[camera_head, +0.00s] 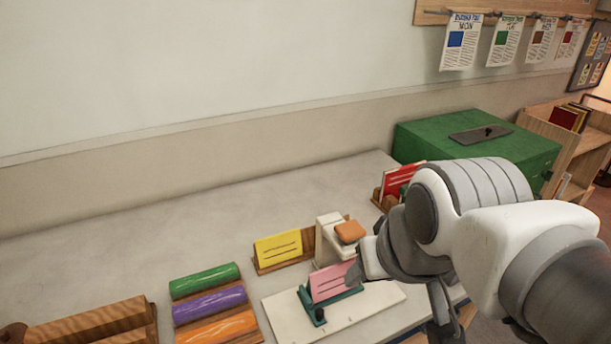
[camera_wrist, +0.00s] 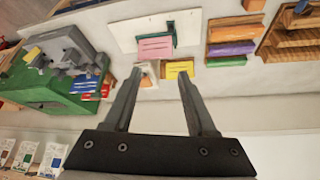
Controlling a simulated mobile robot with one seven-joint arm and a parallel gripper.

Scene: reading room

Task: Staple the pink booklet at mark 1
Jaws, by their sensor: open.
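The pink booklet (camera_head: 332,281) stands in a teal holder (camera_head: 319,315) on a white board (camera_head: 376,303). It also shows in the wrist view (camera_wrist: 155,47). A cream stapler-like device (camera_head: 328,239) with an orange pad (camera_head: 350,231) stands just behind the booklet. No numbered mark is legible. My gripper (camera_wrist: 160,73) is open and empty. In the wrist view its fingertips appear over the device and the yellow booklet, apart from the pink one; their height above them is unclear.
A yellow booklet (camera_head: 278,247) and a red booklet (camera_head: 398,179) stand in wooden stands. Green (camera_head: 204,281), purple (camera_head: 209,304) and orange (camera_head: 217,327) rolls lie at left. A green cabinet (camera_head: 478,143) stands at back right. The table's back left is clear.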

